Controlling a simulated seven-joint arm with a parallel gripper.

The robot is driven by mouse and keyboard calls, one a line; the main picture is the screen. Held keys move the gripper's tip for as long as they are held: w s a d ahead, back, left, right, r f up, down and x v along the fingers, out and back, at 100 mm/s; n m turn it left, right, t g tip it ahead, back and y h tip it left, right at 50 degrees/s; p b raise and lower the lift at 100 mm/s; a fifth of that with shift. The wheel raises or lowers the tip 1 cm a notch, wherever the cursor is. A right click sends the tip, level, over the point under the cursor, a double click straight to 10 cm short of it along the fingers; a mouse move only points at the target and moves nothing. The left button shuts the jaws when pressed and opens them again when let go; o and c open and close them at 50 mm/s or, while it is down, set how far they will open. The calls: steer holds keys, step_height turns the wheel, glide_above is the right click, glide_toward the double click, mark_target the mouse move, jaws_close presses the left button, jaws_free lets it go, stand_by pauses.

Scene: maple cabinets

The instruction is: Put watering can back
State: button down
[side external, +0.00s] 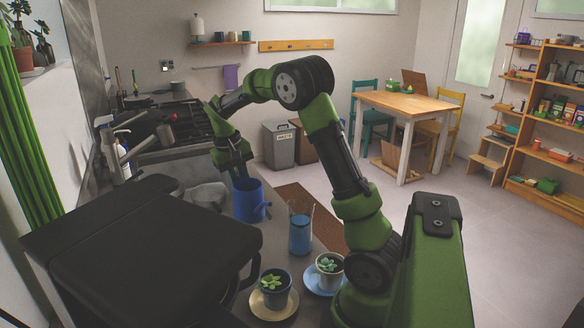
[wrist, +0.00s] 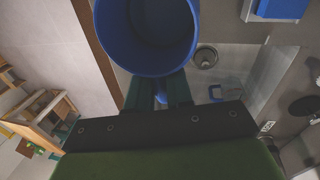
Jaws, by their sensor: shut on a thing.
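The blue watering can (side external: 249,203) is an open-topped round vessel, upright beside the sink in the side view. In the wrist view the can (wrist: 148,62) fills the top middle, and its open mouth shows. My gripper (side external: 240,174) is at the can's far side in the side view. In the wrist view my gripper (wrist: 160,92) is shut on a blue part of the can at its wall; the exact grip is partly hidden. I cannot tell whether the can's base touches the counter.
A glass with blue contents (side external: 300,233) stands close by on the counter. Two potted succulents (side external: 272,291) (side external: 329,270) on saucers stand nearer the camera. The sink drain (wrist: 205,57) shows in the wrist view. A tap (side external: 165,134) and white bottle (side external: 106,140) stand at left.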

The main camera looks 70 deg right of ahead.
steer(key=shift+m, duration=0.6)
steer(key=d+f, duration=0.1)
steer(key=f, duration=0.5)
steer(key=d+f, duration=0.1)
steer(key=f, duration=0.2)
steer(key=shift+w+d+f, duration=0.3)
steer(key=shift+d, duration=0.05)
steer(key=shift+f, duration=0.2)
steer(key=c, duration=1)
jaws_free()
